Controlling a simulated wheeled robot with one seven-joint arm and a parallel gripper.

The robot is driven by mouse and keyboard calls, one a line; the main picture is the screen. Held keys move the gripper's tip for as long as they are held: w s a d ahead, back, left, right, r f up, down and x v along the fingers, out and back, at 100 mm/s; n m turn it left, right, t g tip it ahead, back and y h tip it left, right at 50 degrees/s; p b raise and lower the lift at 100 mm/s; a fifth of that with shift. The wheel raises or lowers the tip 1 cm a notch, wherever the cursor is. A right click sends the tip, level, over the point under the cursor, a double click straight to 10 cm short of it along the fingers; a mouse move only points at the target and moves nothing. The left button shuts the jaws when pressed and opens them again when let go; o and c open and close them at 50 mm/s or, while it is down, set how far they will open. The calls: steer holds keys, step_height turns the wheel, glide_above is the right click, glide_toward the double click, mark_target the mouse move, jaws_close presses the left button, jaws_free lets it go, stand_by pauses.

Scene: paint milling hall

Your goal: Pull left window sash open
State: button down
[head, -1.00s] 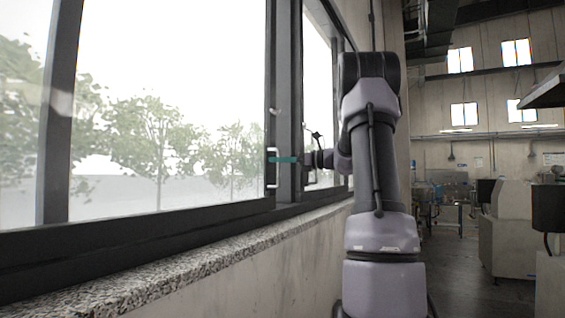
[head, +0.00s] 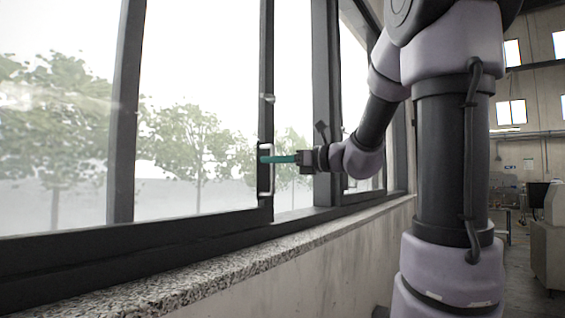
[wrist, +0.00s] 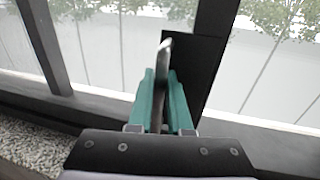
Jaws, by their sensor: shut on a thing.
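The left window sash (head: 265,105) is a dark-framed glass pane, with its upright edge standing apart from the post (head: 325,100) to its right. A pale metal bar handle (head: 266,187) is fixed upright on that edge. My gripper (head: 268,159) reaches in from the right, and its teal fingers are shut on the handle. In the wrist view my gripper (wrist: 164,85) has its fingers on both sides of the handle (wrist: 164,52), whose upper part sticks out beyond them. The handle's lower part is hidden there by the fingers.
A speckled stone sill (head: 200,285) runs below the window above a pale wall (head: 290,280). Trees show through the glass. Machinery (head: 549,235) stands at the far right, with some open floor in front of it.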

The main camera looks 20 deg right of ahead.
steer(key=shift+s+a, duration=0.25)
steer(key=c, duration=0.8)
jaws_free()
steer(key=shift+c, duration=0.2)
steer(key=shift+d, duration=0.1)
steer(key=v, duration=1)
steer(key=shift+s+d, duration=0.2)
